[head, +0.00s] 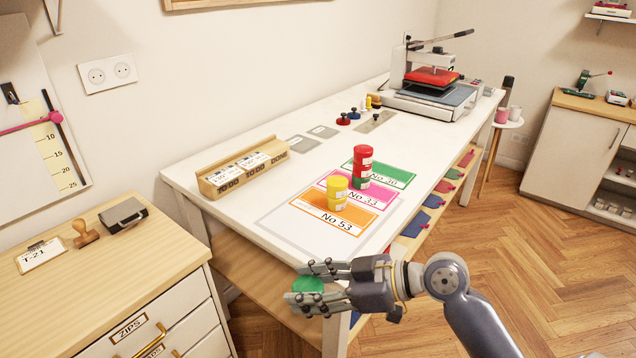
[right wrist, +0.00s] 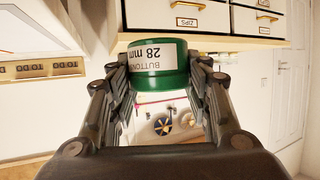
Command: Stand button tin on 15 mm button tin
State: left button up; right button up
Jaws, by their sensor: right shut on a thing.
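My right gripper (head: 310,285) is shut on a green button tin (head: 307,285), in front of the table's near edge in the head view. In the right wrist view the tin (right wrist: 158,57) sits between the fingers (right wrist: 158,80), and its white label reads BUTTONS 28 mm, upside down. On the table, yellow tins (head: 337,187) stand stacked at the orange No 53 card. Behind them a stack with red (head: 362,158) on top and green (head: 361,183) at the bottom stands by the green No 20 card. The sizes on these tins are too small to read. My left gripper is out of view.
The white table (head: 300,150) carries an orange card (head: 338,222), a pink card (head: 372,197) and a green card (head: 395,173). A wooden rack (head: 243,168) stands left of them and a heat press (head: 432,85) at the far end. A drawer cabinet (head: 100,265) is at left.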

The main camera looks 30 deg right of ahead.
jog(key=w+d+r+m+t+h+p, duration=0.4)
jog(key=w+d+r+m+h+p, duration=0.65)
jog(key=w, duration=0.35)
jog(key=w+d, duration=0.3)
jog(key=w+d+f, duration=0.1)
jog(key=w+d, duration=0.3)
jog(key=w+d+p, duration=0.1)
jog(key=w+d, duration=0.2)
jog(key=d, duration=0.1)
jog(key=shift+w+f, duration=0.2)
jog(key=shift+w, duration=0.2)
jog(key=shift+w+d+f, duration=0.15)
jog(key=shift+w+d, duration=0.1)
jog(key=shift+w, duration=0.15)
notch_tip(320, 180, down, 3)
jog(key=shift+r+p, duration=0.1)
jog(key=shift+p, duration=0.45)
jog(key=shift+f, duration=0.3)
